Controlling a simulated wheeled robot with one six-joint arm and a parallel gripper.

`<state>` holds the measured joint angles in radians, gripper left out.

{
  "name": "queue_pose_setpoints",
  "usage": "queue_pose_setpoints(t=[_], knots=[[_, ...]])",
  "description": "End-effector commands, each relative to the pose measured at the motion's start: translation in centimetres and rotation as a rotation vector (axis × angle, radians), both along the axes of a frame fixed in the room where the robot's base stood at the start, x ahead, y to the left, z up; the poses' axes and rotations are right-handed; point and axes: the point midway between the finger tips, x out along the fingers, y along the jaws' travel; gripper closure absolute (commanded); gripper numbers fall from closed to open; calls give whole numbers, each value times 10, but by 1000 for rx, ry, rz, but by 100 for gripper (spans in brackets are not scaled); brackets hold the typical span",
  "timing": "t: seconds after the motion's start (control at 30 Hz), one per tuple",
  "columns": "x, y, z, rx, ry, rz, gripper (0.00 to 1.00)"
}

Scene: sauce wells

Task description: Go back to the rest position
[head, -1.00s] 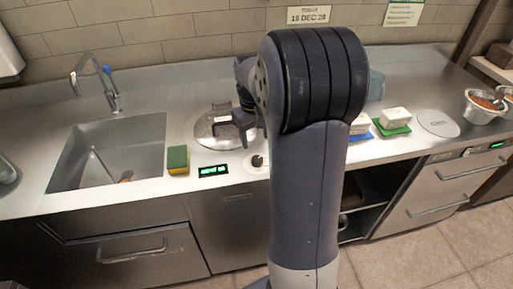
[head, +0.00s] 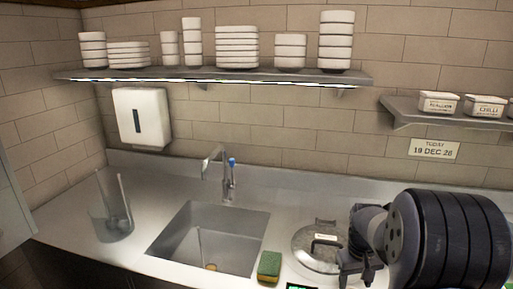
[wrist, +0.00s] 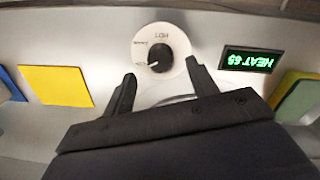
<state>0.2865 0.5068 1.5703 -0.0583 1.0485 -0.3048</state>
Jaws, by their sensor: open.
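My gripper (wrist: 158,88) is open and empty in the wrist view, with its two dark fingers apart. A round white dial with a black knob (wrist: 160,57) lies just beyond the fingertips in that view. Beside it is a black display (wrist: 248,60) with green text that seems to read HEAT 63, upside down. In the head view my gripper (head: 362,268) is at the lower right, by the round lidded well (head: 318,240). My arm hides part of the counter there.
A sink (head: 210,238) with a tap (head: 228,180) is left of the well. A green and yellow sponge (head: 269,266) lies between them. A clear container (head: 112,208) stands far left. Stacked white dishes (head: 237,47) fill the upper shelf (head: 215,76). A yellow square (wrist: 56,86) lies left of the dial.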

Motion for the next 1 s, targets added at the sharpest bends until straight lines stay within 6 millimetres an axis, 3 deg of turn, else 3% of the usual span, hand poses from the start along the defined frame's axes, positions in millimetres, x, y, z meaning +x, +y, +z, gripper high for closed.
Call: queue_pose_setpoints(t=[0.23, 0.5, 1.0], knots=[[-1, -2, -50, 2, 5, 1, 45], [0, -3, -45, 0, 0, 154, 45], [0, -3, -45, 0, -1, 188, 45]])
